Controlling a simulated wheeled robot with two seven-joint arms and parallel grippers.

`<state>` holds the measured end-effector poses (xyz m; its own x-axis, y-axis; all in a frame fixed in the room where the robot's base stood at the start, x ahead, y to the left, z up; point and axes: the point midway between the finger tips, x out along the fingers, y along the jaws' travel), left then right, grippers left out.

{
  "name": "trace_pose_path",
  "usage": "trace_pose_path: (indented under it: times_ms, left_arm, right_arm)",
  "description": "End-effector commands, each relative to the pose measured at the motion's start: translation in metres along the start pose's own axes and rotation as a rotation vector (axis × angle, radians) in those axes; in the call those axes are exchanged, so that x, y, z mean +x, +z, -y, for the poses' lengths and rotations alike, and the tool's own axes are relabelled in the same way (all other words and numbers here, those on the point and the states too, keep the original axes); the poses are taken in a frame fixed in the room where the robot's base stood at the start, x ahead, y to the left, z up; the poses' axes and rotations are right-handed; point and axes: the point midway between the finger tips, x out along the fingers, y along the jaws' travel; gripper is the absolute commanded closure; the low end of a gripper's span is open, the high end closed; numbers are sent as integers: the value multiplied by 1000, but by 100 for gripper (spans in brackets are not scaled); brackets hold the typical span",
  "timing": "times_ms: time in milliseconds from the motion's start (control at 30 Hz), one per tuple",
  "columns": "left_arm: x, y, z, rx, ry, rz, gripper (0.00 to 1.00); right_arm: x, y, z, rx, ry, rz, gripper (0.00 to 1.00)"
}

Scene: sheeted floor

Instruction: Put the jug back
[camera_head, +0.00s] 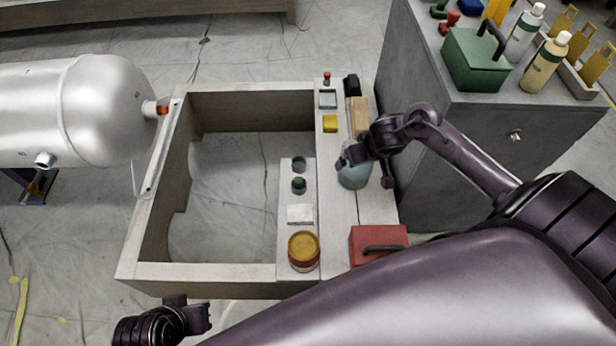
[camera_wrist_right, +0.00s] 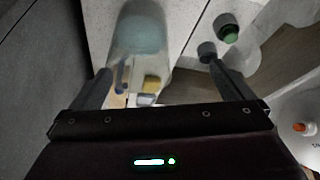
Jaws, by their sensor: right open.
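The jug (camera_head: 354,178) is translucent blue-teal and stands on the pale board at the right side of the wooden frame. My right gripper (camera_head: 359,156) is at its upper part in the head view, hiding some of it. In the right wrist view the jug (camera_wrist_right: 140,38) shows blurred ahead, between the lines of the two spread fingers and nearer the left one. My right gripper (camera_wrist_right: 165,85) is open; I cannot tell whether it touches the jug. My left gripper (camera_head: 190,312) is low at the bottom left, away from the jug; its jaw state is unclear.
A red box (camera_head: 378,243) and an amber-lidded jar (camera_head: 304,250) stand near the board's front end. A yellow block (camera_head: 330,123) and wooden block (camera_head: 359,115) are behind the jug. A grey cabinet (camera_head: 440,150) rises at right. A silver tank (camera_head: 75,110) is at left.

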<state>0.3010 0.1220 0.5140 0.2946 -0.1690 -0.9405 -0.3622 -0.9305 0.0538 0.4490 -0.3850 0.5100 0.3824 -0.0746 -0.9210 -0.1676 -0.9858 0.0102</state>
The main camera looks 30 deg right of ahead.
Motion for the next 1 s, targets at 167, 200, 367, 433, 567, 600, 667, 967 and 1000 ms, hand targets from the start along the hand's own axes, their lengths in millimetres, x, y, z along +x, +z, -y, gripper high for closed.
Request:
trace_pose_path:
  times_ms: [167,200,367,433,567,600,667,967,1000]
  left_arm:
    - [0,0,0,0,0,-1,100]
    - [0,0,0,0,0,-2,100]
    - [0,0,0,0,1,-2,100]
    - [0,0,0,0,1,-2,100]
    - [0,0,0,0,1,-2,100]
    - [0,0,0,0,1,-2,100]
    - [0,0,0,0,1,-2,100]
    - [0,0,0,0,1,-2,100]
    - [0,0,0,0,1,-2,100]
  right_arm:
    - [9,66,96,-203,-90,-7,0]
    - [6,80,116,-245,-107,-9,0]
    - [-22,126,181,-369,-166,0,0]
    - [-37,142,201,-405,-190,13,0]
    - [-61,161,223,-446,-227,42,0]
    - [-67,165,227,-455,-235,49,0]
    - [-73,169,230,-464,-245,58,0]
    - [-80,173,234,-480,-256,67,0]
    - [-80,173,234,-480,-256,67,0]
